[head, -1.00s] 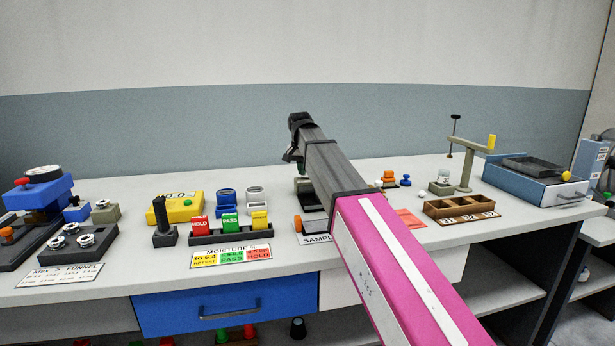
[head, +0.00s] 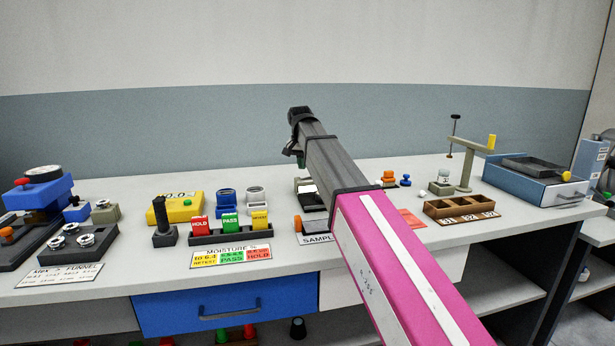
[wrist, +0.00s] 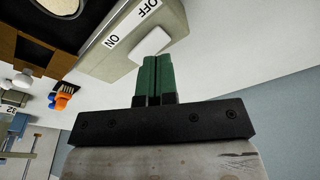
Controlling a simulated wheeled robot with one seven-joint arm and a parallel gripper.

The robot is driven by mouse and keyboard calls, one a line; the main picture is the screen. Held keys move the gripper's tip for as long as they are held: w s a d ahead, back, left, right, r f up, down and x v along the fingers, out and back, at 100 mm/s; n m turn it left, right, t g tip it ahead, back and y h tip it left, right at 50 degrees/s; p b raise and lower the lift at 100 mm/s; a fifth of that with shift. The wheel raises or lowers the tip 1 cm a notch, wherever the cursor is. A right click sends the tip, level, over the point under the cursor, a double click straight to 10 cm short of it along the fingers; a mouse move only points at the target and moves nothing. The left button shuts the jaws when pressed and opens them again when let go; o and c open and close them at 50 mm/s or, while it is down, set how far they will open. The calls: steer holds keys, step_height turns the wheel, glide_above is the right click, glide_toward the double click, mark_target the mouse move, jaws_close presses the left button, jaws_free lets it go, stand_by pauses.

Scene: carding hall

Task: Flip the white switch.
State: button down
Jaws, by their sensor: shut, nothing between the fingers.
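In the wrist view, the white switch (wrist: 150,41) is a rounded rocker on a grey-beige box (wrist: 108,61). The labels OFF and ON are printed on a white strip beside it. Which way the rocker is tilted I cannot tell. My gripper (wrist: 157,60) has its green fingers pressed together, with nothing between them. The fingertips are right at the rocker's near edge; I cannot tell whether they touch it. In the head view my gripper (head: 298,157) is mostly hidden behind my arm, and the switch is not clearly visible.
A rack of red, green and yellow tags (head: 230,236) and a yellow meter (head: 177,206) stand to the left on the bench. A wooden compartment tray (head: 462,206), a small stand (head: 467,170) and a blue scale (head: 530,182) are to the right. Bench behind my gripper looks clear.

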mark_target(302, 177)
steer(key=shift+r, duration=2.2)
steer(key=shift+s, duration=0.1)
